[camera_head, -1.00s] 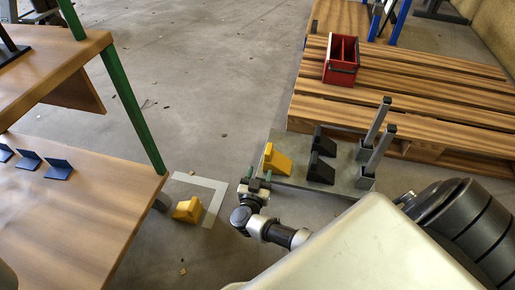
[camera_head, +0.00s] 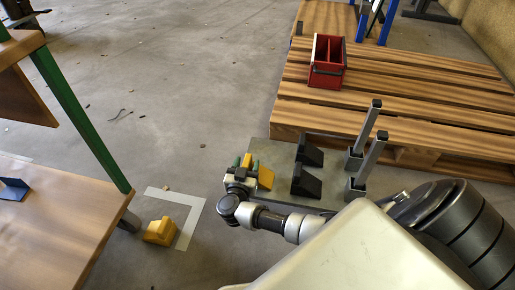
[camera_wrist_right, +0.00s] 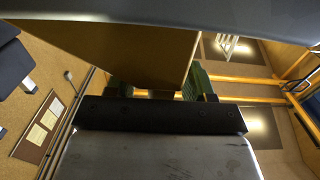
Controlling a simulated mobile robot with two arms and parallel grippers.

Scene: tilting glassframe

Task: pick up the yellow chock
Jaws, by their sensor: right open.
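A yellow chock (camera_head: 265,177) stands on the grey plate (camera_head: 257,152) beside black chocks (camera_head: 307,180). A second yellow chock (camera_head: 160,231) sits on the floor by a pale corner marking. My right gripper (camera_head: 241,162), with green fingers, is open right at the left side of the chock on the plate and hides part of it. In the right wrist view a large yellow-brown face (camera_wrist_right: 130,50), likely this chock, fills the space just ahead of the fingers (camera_wrist_right: 160,85) and covers part of the left one. I cannot tell whether they touch. My left gripper is not in view.
Two grey upright posts (camera_head: 368,140) stand at the plate's right end. A wooden pallet (camera_head: 420,125) with a red box (camera_head: 328,62) lies behind. A wooden table (camera_head: 60,215) with a green post (camera_head: 85,125) is at left.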

